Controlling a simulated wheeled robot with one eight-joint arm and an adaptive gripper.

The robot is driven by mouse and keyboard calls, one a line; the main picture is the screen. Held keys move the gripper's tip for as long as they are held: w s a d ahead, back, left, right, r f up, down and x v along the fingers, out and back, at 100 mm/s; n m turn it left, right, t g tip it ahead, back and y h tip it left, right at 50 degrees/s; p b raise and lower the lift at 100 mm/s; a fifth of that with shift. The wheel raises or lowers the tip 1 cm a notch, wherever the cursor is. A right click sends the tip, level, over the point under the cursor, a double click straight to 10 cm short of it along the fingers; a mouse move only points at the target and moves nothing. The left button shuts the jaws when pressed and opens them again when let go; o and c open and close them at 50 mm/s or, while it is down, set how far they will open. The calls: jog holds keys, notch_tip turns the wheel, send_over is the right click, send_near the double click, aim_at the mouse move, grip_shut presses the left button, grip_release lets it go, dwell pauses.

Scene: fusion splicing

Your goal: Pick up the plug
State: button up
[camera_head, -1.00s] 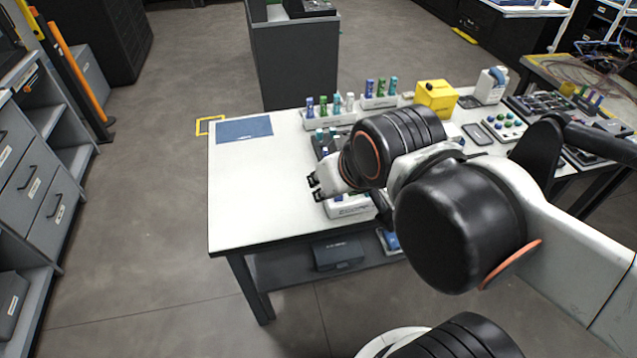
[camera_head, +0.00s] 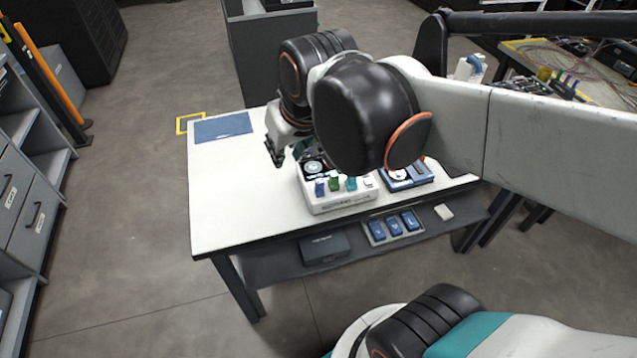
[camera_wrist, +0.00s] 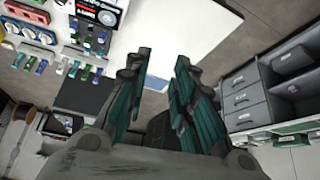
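My gripper (camera_head: 276,152) is over the left-middle part of the white table (camera_head: 225,205) in the head view, pointing down. In the wrist view my gripper (camera_wrist: 164,62) has its two teal-and-black fingers apart, with nothing between them. I cannot tell which piece is the plug. Small coloured upright pieces, among them a blue one (camera_head: 320,188), a green one (camera_head: 334,184) and a teal one (camera_head: 351,183), stand in a white holder (camera_head: 342,203) at the table's front, right of my gripper. Small coloured pieces (camera_wrist: 84,71) also lie left of the fingers in the wrist view.
A blue mat (camera_head: 223,128) lies at the table's back left; the left part of the table is clear. A blue-and-white device (camera_head: 408,176) is right of the holder. A dark case (camera_head: 324,248) sits on the lower shelf. My arm hides the table's back.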

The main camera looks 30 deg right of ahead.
jog(key=w+d+m+g, duration=0.1)
jog(key=w+d+g, duration=0.15)
jog(key=w, duration=0.45)
jog(key=m+g, duration=0.2)
jog(key=g, duration=0.1)
send_over(320, 181)
notch_tip(320, 181, down, 11)
notch_tip(320, 181, down, 14)
jog(key=b, duration=0.4)
jog(key=shift+r+b, duration=0.1)
jog(key=shift+b, duration=0.25)
jog(key=shift+r, duration=0.1)
jog(key=shift+c, duration=0.3)
jog(key=c, duration=0.5)
